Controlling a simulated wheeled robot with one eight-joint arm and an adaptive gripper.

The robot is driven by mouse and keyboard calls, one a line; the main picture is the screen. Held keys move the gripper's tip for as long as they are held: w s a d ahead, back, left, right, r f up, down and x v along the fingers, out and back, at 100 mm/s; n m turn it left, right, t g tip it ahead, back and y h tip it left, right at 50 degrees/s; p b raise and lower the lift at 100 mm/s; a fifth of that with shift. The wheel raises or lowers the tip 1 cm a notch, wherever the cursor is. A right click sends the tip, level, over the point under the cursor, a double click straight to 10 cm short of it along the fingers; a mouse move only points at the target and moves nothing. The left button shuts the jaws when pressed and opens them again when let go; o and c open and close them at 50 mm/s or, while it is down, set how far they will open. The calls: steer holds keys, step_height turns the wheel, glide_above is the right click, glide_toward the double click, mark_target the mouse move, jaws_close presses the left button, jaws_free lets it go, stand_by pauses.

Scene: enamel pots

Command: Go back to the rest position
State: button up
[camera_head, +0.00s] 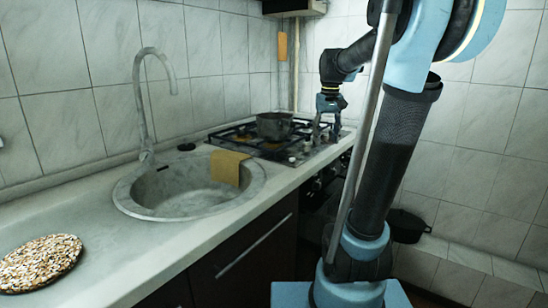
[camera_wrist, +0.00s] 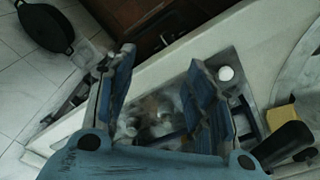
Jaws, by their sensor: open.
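My gripper (camera_head: 326,136) is above the front right part of the stove (camera_head: 306,146) in the head view, fingers pointing down. It is open, with nothing between its fingers. In the wrist view my gripper (camera_wrist: 162,62) shows two blue-padded fingers spread apart over the stove's front edge and the cabinet front. A dark pot (camera_head: 274,126) stands on the stove to the left of my gripper, apart from it. A black handle-like shape (camera_wrist: 286,146) shows at the lower right of the wrist view; I cannot tell what it belongs to.
A round sink (camera_head: 165,203) with a tall faucet (camera_head: 140,95) and a yellow cloth (camera_head: 229,167) lies left of the stove. A speckled round mat (camera_head: 40,262) lies on the counter (camera_head: 110,265). A black pan (camera_head: 407,226) stands low on the right, by the tiled wall.

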steer(key=s+f+m+t, duration=0.1)
steer(key=s+f, duration=2)
steer(key=s, duration=0.3)
steer(key=shift+f, duration=0.3)
steer(key=shift+s, duration=0.1)
steer(key=shift+c, duration=0.5)
steer(key=shift+w+f, duration=0.2)
steer(key=shift+w, duration=0.3)
steer(key=c, duration=0.9)
steer(key=shift+s, duration=0.1)
jaws_close()
